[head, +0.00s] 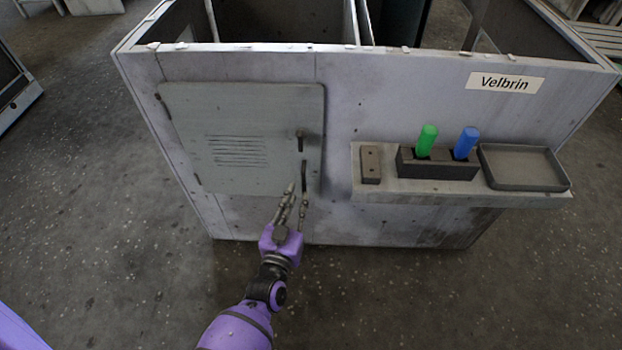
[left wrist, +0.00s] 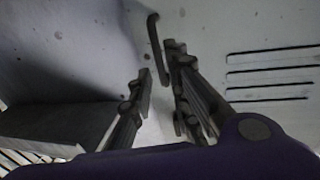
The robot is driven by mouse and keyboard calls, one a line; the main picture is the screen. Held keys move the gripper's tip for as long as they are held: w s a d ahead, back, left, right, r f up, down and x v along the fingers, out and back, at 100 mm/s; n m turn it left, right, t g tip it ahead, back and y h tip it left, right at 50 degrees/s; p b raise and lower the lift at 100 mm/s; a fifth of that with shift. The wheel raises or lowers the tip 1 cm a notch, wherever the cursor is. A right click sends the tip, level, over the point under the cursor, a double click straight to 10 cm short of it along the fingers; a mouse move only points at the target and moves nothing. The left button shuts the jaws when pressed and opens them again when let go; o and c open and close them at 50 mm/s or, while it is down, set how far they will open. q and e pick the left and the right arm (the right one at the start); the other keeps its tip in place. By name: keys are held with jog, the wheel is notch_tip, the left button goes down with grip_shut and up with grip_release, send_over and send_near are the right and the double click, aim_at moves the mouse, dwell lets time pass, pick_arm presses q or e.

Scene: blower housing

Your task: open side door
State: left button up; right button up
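The side door (head: 240,115) is a grey-green panel with louvre slots on the left of the housing front. It appears shut, lying flat against the front. Its dark handle (head: 300,140) is near the door's right edge; in the left wrist view the handle (left wrist: 156,48) is a thin bar just beyond the fingertips. My left gripper (head: 297,186) is below the handle in the head view. Its fingers (left wrist: 160,80) are apart with nothing between them, and they look clear of the handle. My right gripper is in neither view.
A ledge (head: 455,196) to the right of the door carries a dark block (head: 371,164), a holder (head: 436,168) with a green and a blue handle, and a shallow tray (head: 522,168). A "Velbrin" label (head: 505,82) is above. Floor (head: 110,240) to the left is clear.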

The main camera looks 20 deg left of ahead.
aim_at(303, 184)
pick_arm(q)
jog(key=w, duration=0.2)
jog(key=w+b, duration=0.1)
jog(key=w, duration=0.3)
jog(key=shift+w+a+f, duration=0.1)
jog(key=shift+w+a, duration=0.15)
jog(key=shift+a, duration=0.05)
grip_shut()
